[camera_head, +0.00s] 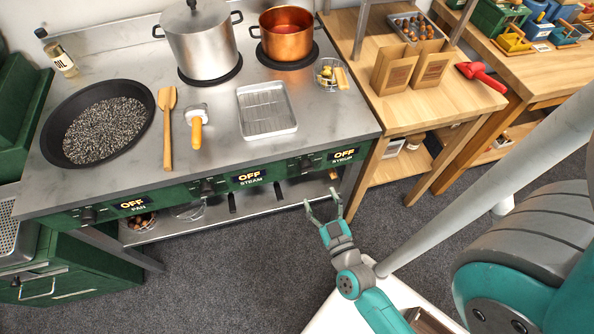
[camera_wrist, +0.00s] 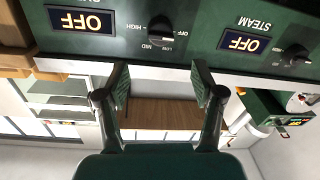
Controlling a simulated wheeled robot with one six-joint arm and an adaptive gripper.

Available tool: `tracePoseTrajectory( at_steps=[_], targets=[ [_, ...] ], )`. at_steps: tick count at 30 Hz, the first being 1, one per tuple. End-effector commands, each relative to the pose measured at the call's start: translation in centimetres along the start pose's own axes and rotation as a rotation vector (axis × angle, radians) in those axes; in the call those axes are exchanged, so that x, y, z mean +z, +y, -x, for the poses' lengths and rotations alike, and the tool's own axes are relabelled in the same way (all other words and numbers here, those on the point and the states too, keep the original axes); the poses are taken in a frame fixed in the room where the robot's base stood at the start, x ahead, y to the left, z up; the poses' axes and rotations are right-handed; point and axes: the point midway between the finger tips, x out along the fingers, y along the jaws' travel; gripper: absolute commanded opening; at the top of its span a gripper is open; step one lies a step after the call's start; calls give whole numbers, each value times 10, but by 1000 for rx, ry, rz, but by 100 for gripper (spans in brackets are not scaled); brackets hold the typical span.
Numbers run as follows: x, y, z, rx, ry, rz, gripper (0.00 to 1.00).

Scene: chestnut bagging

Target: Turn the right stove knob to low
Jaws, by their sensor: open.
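The right stove knob (camera_head: 305,164) is a dark knob on the green front panel, left of the rightmost display (camera_head: 344,155), which reads OFF. In the wrist view, which is upside down, this knob (camera_wrist: 161,33) is at the top middle, with HIGH, MID, LOW and OFF marks around it. Its display (camera_wrist: 80,20) reads OFF there too. My gripper (camera_head: 323,211) is open and empty, in front of and below the panel. In the wrist view its two fingers (camera_wrist: 163,85) are spread below the knob in the picture, apart from it.
The middle knob (camera_head: 207,187) and left knob (camera_head: 88,215) share the panel; their displays read OFF. On the stove top stand a steel pot (camera_head: 201,42), a copper pot (camera_head: 286,37) and a black pan (camera_head: 70,110). A wooden table (camera_head: 440,105) adjoins on the right.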

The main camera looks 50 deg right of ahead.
Motion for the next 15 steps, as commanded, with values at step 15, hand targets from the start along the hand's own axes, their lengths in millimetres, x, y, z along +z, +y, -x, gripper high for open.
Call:
tracePoseTrajectory(
  at_steps=[15],
  targets=[
    [-1, 0, -78, 0, 2, -1, 67]
  ],
)
